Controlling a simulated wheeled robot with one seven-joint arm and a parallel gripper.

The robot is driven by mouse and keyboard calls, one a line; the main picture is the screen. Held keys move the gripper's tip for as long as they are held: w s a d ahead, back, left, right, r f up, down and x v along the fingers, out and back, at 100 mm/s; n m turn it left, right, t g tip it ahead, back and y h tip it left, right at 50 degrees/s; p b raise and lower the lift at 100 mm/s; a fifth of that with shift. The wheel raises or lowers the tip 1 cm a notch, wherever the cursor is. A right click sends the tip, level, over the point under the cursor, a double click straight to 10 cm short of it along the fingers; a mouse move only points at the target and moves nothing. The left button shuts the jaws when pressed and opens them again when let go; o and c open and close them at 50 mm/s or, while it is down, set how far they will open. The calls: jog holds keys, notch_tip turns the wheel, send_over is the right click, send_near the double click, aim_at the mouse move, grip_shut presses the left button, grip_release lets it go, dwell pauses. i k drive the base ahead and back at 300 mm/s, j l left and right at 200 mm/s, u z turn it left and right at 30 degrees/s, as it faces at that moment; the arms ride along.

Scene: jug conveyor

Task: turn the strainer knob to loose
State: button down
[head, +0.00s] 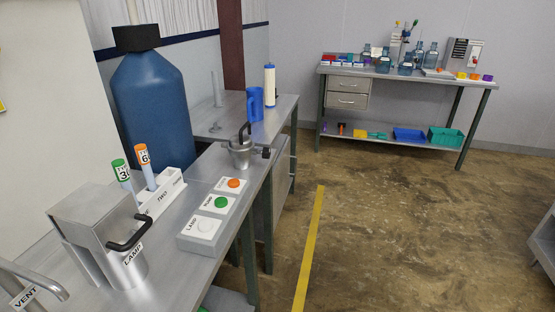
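A round metal housing that looks like the strainer (240,156) stands on the steel counter (215,170), left of the picture's middle. A curved black handle (245,130) rises from its top. A small dark knob (266,152) sticks out from its right side, near the counter's edge. The knob is too small here to read any marking or its setting. My gripper is not in view.
A button box (200,228) with white, green and orange buttons lies nearer. A metal unit labelled LAMP (110,235) with a black handle and a VENT pipe (35,285) stand at lower left. Floor right of the yellow line (310,245) is clear.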

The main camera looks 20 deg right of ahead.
aim_at(265, 154)
jog(key=i+l+u, duration=0.15)
jog(key=i+l, duration=0.15)
jog(key=i+l+u, duration=0.1)
jog(key=i+l, duration=0.2)
jog(key=i+l+u, duration=0.3)
jog(key=i+l, duration=0.2)
jog(key=l, duration=0.25)
jog(key=i+l+u, duration=0.1)
jog(key=l, duration=0.3)
jog(key=i+l+u, duration=0.15)
jog(key=i+l, duration=0.2)
jog(key=l, duration=0.1)
